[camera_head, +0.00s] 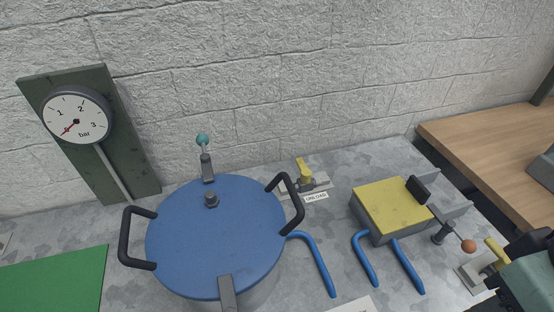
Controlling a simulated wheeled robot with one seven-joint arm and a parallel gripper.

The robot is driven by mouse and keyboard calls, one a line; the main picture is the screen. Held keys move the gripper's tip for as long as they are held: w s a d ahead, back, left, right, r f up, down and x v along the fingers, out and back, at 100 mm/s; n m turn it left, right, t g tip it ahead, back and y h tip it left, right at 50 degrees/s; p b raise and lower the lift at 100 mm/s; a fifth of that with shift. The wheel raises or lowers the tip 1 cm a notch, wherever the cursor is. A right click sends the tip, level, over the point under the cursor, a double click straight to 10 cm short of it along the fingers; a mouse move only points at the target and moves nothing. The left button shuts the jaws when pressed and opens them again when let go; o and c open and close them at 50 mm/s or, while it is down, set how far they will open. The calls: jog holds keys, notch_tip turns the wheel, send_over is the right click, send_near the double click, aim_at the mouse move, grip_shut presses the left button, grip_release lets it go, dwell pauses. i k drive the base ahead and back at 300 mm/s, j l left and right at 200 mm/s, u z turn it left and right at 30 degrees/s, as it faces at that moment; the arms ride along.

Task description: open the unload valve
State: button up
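The unload valve stands on the grey bench behind and to the right of the blue pot, near the wall. Its yellow handle (304,172) stands up, slightly tilted, from a pale metal body (318,182). A white label (316,197) reading UNLOAD lies in front of it. Nothing touches the handle. Dark and grey-green parts at the lower right edge seem to be my arm. They are well away from the unload valve. I cannot make out any gripper fingers.
The blue lidded pot (215,240) has black side handles and a teal-knobbed lever (203,140). A gauge (76,117) reads near 0 bar. A yellow-topped box (393,205), blue pipes (318,262) and another yellow-handled valve (497,250) stand to the right.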

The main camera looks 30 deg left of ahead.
aim_at(306, 175)
jog(key=u, duration=1.05)
